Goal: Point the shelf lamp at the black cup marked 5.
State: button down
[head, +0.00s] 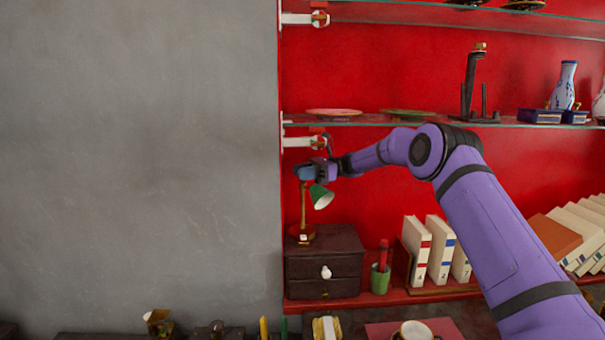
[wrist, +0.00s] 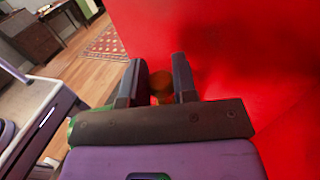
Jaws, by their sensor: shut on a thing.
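The shelf lamp has a green shade (head: 321,196) and a thin brown stem on a round base. It stands upright on the dark two-drawer box, its shade tilted down to the right. My gripper (head: 304,173) is at the top of the lamp, shut on it. In the wrist view an orange-brown part of the lamp (wrist: 161,86) lies between the two dark fingers. I cannot make out a black cup marked 5 in either view.
The dark drawer box (head: 325,263) stands on the red shelf. A green pot with a red item (head: 380,277) and white books (head: 415,247) stand right of it. A glass shelf (head: 400,121) with plates runs just above my gripper. A grey wall is left.

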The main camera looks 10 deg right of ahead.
jog(key=shift+n+g, duration=0.4)
jog(key=shift+g, duration=0.2)
jog(key=c, duration=0.9)
grip_release()
jog(key=shift+d, duration=0.1)
jog(key=v, duration=0.7)
jog(key=shift+w+d, duration=0.15)
jog(key=shift+w, duration=0.05)
jog(key=shift+r, duration=0.1)
jog(key=shift+s, duration=0.1)
